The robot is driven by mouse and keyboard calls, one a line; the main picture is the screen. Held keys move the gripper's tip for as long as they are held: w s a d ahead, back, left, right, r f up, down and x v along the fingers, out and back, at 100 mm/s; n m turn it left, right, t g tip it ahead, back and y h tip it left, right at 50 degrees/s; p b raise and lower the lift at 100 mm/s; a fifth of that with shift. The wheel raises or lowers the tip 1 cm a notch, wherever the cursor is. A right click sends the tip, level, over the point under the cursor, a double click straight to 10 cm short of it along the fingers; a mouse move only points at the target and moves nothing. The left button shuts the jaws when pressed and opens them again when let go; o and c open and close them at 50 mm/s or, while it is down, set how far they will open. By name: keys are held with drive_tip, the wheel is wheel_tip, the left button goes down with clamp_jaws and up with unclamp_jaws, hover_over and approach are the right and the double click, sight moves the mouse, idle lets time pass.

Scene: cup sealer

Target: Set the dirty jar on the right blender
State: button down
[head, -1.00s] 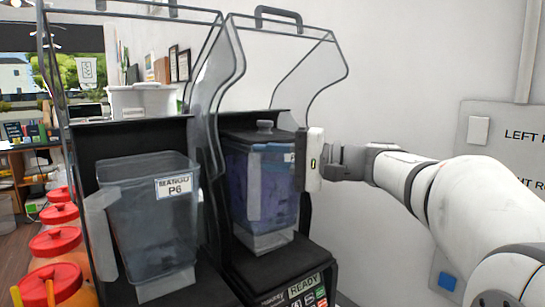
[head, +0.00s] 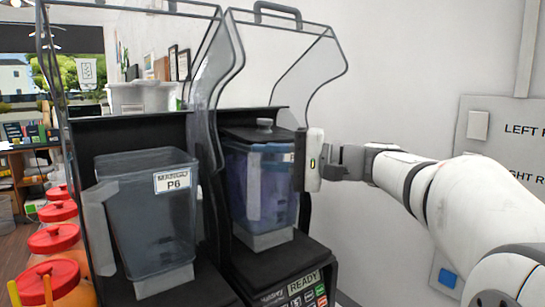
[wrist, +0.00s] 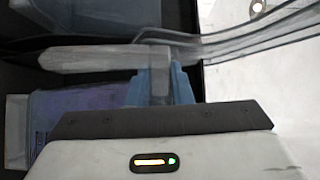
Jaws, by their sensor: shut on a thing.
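The dirty jar (head: 258,190), blue-purple inside with a dark lid, is upright at the right blender (head: 270,252), over its dark base. I cannot tell whether it is fully seated. It also shows in the wrist view as a purple patch (wrist: 80,115). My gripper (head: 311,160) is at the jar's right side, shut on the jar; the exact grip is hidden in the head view. In the wrist view my gripper (wrist: 160,88) reaches toward a pale bar-like part, probably the handle.
A second, clear grey jar (head: 150,215) labelled P6 stands on the left blender. Clear raised hoods (head: 300,75) flank the jars. Red-lidded containers (head: 55,238) line the left side. A white wall and a sign panel (head: 500,160) are at the right.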

drive_tip(key=shift+w+f+b, duration=0.1)
drive_tip(key=shift+f+b, duration=0.15)
drive_tip(key=shift+b, duration=0.05)
idle(0.6)
drive_tip(key=c, duration=1.2)
unclamp_jaws()
drive_tip(key=shift+d, duration=0.1)
drive_tip(key=shift+c, duration=0.2)
drive_tip(key=b+v, duration=0.1)
drive_tip(key=v, duration=0.6)
drive_tip(key=shift+s+d, duration=0.2)
drive_tip(key=shift+d, duration=0.15)
